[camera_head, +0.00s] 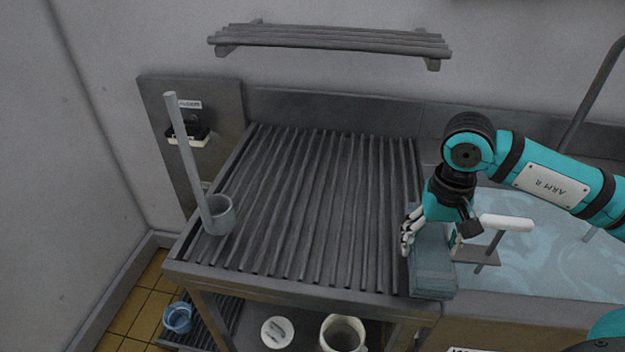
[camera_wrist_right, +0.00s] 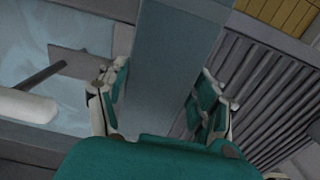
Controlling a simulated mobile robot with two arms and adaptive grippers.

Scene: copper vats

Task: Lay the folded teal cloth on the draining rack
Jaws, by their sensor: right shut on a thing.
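The folded teal cloth (camera_head: 432,270) is a grey-teal slab at the right end of the draining rack, near the front edge. My right gripper (camera_head: 430,240) is shut on it, with one finger on each side. The cloth (camera_wrist_right: 172,60) also fills the middle of the right wrist view, between the fingers (camera_wrist_right: 165,100). The draining rack (camera_head: 315,205) is a ribbed grey surface left of the gripper; its ribs (camera_wrist_right: 265,95) show on the right in the wrist view. I cannot tell whether the cloth touches the rack. My left gripper is not in view.
A basin of water (camera_head: 550,250) lies right of the rack, with a white-handled tool (camera_head: 507,222) by the gripper. A grey cup with a tall rod (camera_head: 218,214) stands on the rack's left. A slatted shelf (camera_head: 330,40) hangs above. The rack's middle is bare.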

